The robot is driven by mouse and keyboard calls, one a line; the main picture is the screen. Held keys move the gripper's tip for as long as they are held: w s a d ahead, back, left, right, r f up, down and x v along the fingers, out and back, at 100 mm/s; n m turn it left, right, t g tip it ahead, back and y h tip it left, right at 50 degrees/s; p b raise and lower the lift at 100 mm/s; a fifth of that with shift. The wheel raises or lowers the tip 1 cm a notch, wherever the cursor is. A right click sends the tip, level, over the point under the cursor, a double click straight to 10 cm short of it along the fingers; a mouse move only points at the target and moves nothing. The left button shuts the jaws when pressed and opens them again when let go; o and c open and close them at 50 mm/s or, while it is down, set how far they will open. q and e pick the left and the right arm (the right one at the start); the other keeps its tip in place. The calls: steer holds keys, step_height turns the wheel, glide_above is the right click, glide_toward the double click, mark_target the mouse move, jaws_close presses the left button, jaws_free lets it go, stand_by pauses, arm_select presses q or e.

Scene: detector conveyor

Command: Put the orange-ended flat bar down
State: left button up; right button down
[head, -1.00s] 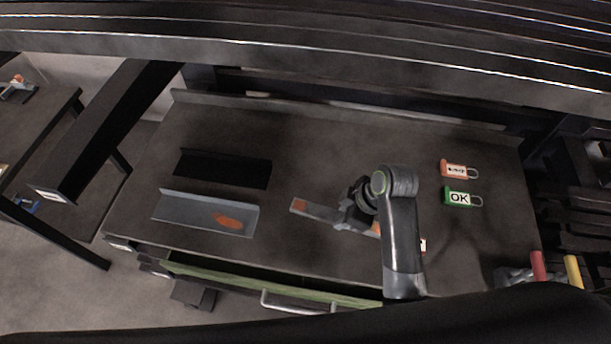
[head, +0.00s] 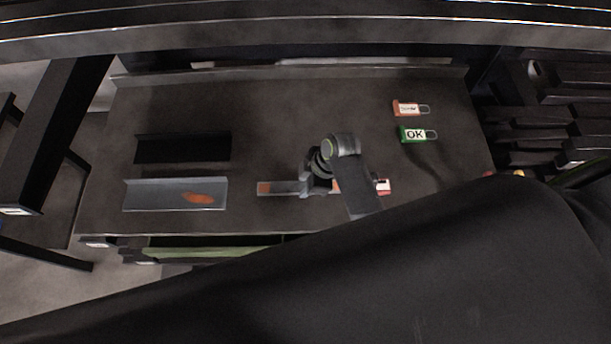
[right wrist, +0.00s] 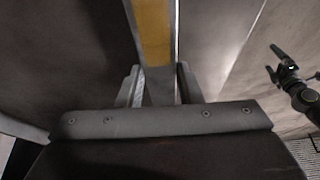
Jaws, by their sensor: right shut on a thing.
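The flat bar (head: 285,187) is grey with an orange left end and lies left to right over the bench top. Another orange patch (head: 336,185) shows just right of the gripper. My right gripper (head: 306,186) is shut on the bar near its middle. In the right wrist view, the bar (right wrist: 152,35) runs up from between the two fingers (right wrist: 158,90), with a yellow-orange stretch near the top. I cannot tell whether the bar touches the bench. My left gripper cannot be made out.
The bench (head: 270,110) has free room behind the bar. To the left are a grey angled tray (head: 150,195) with an orange mark and a black tray (head: 185,150). A green OK tag (head: 415,134) and an orange tag (head: 408,108) lie at right.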

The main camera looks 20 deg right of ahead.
steer(key=shift+w+f, duration=0.1)
steer(key=shift+f, duration=1.1)
steer(key=c, duration=1)
jaws_free()
steer(key=shift+f, duration=0.1)
steer(key=b+v, duration=0.2)
steer(key=v, duration=1)
